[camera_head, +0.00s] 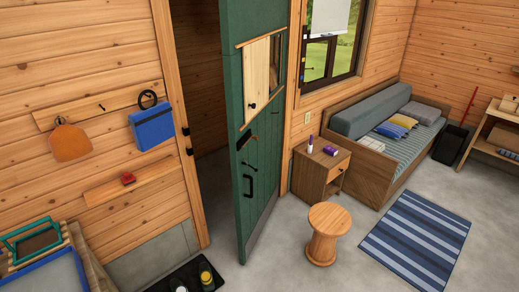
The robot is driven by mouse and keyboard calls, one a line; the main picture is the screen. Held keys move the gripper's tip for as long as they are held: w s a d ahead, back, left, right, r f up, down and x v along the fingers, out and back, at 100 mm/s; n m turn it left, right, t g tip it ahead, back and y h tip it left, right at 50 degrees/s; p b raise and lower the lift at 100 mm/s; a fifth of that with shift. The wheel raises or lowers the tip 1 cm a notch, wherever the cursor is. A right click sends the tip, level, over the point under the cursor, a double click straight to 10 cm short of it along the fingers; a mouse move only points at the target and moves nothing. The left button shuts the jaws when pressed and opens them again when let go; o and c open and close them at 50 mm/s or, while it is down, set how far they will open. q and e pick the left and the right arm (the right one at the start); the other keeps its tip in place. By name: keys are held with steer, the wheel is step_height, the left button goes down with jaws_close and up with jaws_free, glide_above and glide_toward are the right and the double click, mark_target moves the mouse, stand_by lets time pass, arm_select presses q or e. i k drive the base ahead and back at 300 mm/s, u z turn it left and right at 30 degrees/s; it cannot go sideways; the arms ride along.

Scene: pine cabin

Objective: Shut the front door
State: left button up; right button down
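The front door (262,165) is a green plank door with a light wooden panel (256,75) and a small window in its upper part. It stands open, swung into the room, and its free edge faces me. A black handle (247,186) is on its lower half, with a dark latch piece (244,140) above it. The doorway (205,110) shows as a dark gap between the door and the left door post (180,120). Neither of my grippers is in view.
A round wooden stool (328,232) stands right of the door, near a bedside cabinet (320,168) and a daybed (385,130). A striped rug (416,238) lies on the floor.

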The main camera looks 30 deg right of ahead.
mark_target(242, 23)
steer(key=z, duration=0.6)
steer(key=i, duration=0.65)
steer(key=z, duration=0.6)
steer(key=i, duration=0.75)
steer(key=u, duration=0.3)
